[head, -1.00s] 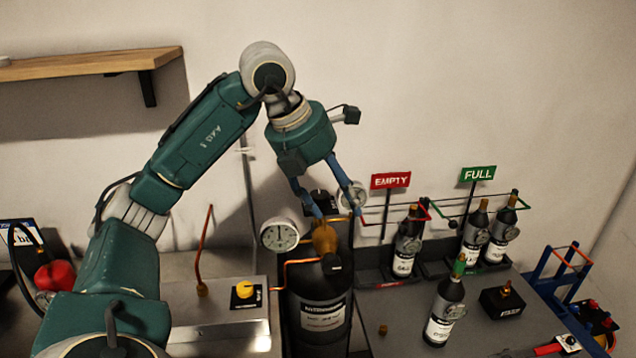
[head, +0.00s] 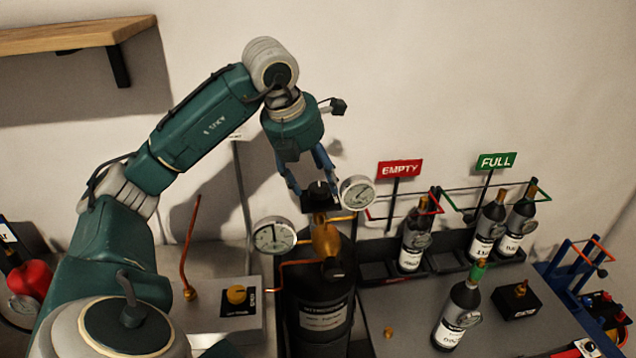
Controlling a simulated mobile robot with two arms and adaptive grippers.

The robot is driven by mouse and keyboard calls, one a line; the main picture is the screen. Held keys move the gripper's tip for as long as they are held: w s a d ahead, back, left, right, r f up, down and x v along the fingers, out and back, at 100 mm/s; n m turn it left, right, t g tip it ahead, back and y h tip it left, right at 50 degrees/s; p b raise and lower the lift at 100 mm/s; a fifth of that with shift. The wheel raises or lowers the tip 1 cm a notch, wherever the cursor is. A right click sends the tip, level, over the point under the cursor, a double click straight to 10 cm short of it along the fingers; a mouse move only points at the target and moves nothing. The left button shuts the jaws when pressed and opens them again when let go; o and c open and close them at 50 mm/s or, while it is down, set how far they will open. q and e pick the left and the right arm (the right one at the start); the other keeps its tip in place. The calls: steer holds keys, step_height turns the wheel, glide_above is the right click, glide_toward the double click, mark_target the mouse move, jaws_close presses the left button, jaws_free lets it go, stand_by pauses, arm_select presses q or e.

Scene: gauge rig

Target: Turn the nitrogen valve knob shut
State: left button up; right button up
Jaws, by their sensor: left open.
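The nitrogen cylinder (head: 322,305) is the large black tank with a white label in the middle of the head view. A brass regulator (head: 327,240) sits on top of it, between two round white gauges, one at the left (head: 274,236) and one at the right (head: 357,193). A black knob (head: 319,193) shows above the brass body. My left gripper (head: 309,184) is open, pointing down, with its blue fingers at the black knob; I cannot tell whether they touch it. My right gripper is not in view.
Small black bottles stand in racks under the red EMPTY sign (head: 400,168) and green FULL sign (head: 496,161). Another bottle (head: 457,315) stands in front. A wooden shelf (head: 75,35) is at upper left.

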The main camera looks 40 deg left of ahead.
mark_target(320, 190)
arm_select(q)
steer(key=x, duration=0.2)
steer(key=shift+w+f, duration=0.2)
steer(key=shift+f, duration=0.05)
steer(key=c, duration=1.1)
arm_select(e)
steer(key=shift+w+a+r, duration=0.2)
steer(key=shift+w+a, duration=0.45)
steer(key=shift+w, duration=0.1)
